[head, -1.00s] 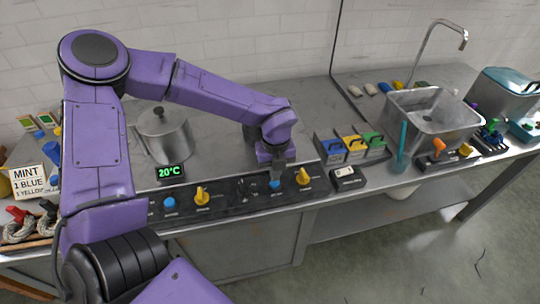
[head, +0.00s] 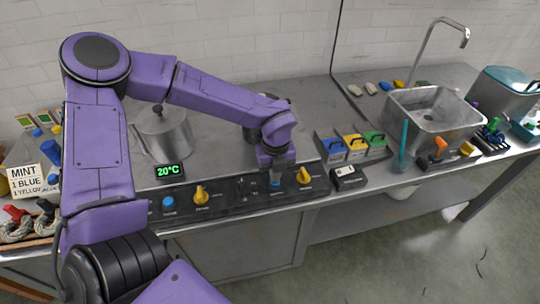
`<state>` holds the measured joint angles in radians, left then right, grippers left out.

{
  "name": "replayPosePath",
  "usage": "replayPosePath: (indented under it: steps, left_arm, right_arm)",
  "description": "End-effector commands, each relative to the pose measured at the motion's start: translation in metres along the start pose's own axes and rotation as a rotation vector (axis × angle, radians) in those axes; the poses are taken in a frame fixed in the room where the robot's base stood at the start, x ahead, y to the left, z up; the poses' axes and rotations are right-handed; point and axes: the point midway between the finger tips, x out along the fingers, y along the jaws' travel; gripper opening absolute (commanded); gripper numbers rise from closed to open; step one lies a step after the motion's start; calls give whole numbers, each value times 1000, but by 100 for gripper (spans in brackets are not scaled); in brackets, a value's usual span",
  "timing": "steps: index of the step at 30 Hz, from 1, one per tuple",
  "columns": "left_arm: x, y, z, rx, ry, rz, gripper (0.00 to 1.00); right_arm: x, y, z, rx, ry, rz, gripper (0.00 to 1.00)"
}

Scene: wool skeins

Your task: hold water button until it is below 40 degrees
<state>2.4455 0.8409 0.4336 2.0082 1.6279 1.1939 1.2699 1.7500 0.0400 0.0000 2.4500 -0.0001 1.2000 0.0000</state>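The control panel (head: 225,207) runs along the counter's front edge with blue buttons and yellow knobs. My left gripper (head: 277,180) points down at the right blue button (head: 277,185), which it largely covers; the fingers are too small to tell open from shut, and contact cannot be told for certain. Another blue button (head: 169,202) stands at the panel's left, beside a yellow knob (head: 201,195). A second yellow knob (head: 304,175) stands just right of the gripper. The green display (head: 169,171) reads 20°C in front of a lidded metal pot (head: 164,135). My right gripper is not in view.
A dark pot, partly hidden, stands behind my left wrist. Blue, yellow and green boxes (head: 353,144) and a small white-topped device (head: 347,173) lie right of the panel. A sink (head: 432,110) is farther right. A MINT sign (head: 31,181) stands at left.

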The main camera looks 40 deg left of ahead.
Motion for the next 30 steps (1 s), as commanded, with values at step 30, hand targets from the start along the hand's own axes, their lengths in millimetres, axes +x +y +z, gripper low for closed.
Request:
replayPosePath:
  steps: [30]
  left_arm:
    - [-64, 0, 0, 0, -1, 0, 0]
  right_arm:
    - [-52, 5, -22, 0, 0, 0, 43]
